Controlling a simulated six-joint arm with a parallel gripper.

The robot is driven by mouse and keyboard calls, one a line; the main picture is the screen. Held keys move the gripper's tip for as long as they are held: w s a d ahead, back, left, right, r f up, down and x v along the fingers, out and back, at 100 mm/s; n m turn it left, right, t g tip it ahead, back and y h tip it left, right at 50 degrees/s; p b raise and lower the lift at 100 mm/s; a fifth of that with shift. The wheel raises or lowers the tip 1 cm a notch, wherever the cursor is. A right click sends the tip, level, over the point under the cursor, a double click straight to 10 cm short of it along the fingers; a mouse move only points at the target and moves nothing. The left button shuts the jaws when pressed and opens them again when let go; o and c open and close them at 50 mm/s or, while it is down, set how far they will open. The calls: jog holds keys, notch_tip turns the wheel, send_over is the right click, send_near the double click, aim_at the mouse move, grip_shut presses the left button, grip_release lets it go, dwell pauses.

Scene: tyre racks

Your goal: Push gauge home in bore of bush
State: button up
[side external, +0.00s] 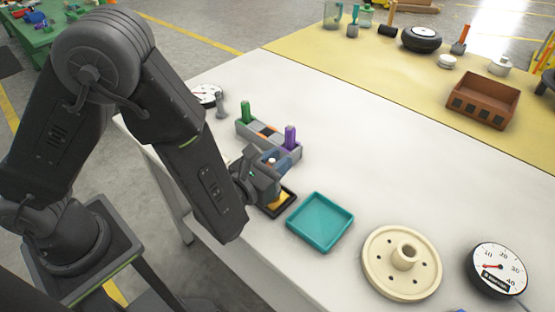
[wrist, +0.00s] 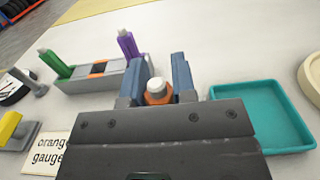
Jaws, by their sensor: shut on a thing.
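My gripper (wrist: 158,72) is shut on an orange gauge with a pale rounded top (wrist: 157,88), held between its blue fingers. In the side view my gripper (side external: 274,163) is low over the white table, just in front of the gauge rack (side external: 258,126); its wrist hides most of the held gauge. The rack holds a green gauge (side external: 246,112) and a purple gauge (side external: 290,137), with an orange-marked place between them. A cream round flanged part (side external: 402,263), likely the bush, lies flat at the right. Its raised hub has an open bore on top. It stands well apart from my gripper.
A teal tray (side external: 320,222) lies between my gripper and the cream part. A dial gauge (side external: 497,270) is at far right. An "orange gauge" card (wrist: 45,152) shows in the wrist view.

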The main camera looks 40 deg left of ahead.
jog(key=shift+f, duration=0.1)
jog(key=o, duration=1.6)
jog(key=shift+s, duration=5)
jog(key=shift+r, duration=5.05)
